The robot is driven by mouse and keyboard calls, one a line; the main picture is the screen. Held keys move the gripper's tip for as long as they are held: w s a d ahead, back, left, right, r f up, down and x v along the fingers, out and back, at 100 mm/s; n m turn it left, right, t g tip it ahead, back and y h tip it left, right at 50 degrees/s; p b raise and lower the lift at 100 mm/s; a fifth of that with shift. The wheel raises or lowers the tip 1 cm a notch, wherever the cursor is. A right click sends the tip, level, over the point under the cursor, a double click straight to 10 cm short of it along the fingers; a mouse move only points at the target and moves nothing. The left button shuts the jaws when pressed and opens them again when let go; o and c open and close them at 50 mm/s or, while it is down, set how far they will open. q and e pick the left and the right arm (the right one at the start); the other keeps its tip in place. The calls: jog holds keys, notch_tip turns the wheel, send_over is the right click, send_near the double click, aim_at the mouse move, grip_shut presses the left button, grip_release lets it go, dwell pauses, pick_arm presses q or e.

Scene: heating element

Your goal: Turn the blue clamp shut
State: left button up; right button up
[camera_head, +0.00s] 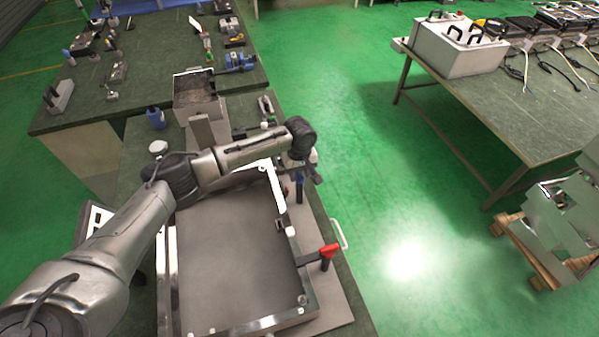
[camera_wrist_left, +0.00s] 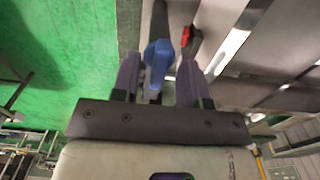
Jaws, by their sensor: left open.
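The blue clamp (camera_head: 299,188) stands at the right edge of the metal frame in the head view, partly hidden under my left gripper (camera_head: 306,172). In the left wrist view the blue clamp handle (camera_wrist_left: 158,54) sits between the two spread fingers of my left gripper (camera_wrist_left: 157,70). The fingers are open, one on each side of the handle; I cannot tell whether either touches it. My right gripper is not in view.
The large metal frame (camera_head: 311,292) lies on the green bench. Open green floor (camera_head: 410,190) lies to the right.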

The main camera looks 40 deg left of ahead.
pick_arm(q)
jog(key=shift+c, duration=0.3)
grip_shut()
dwell(0.4)
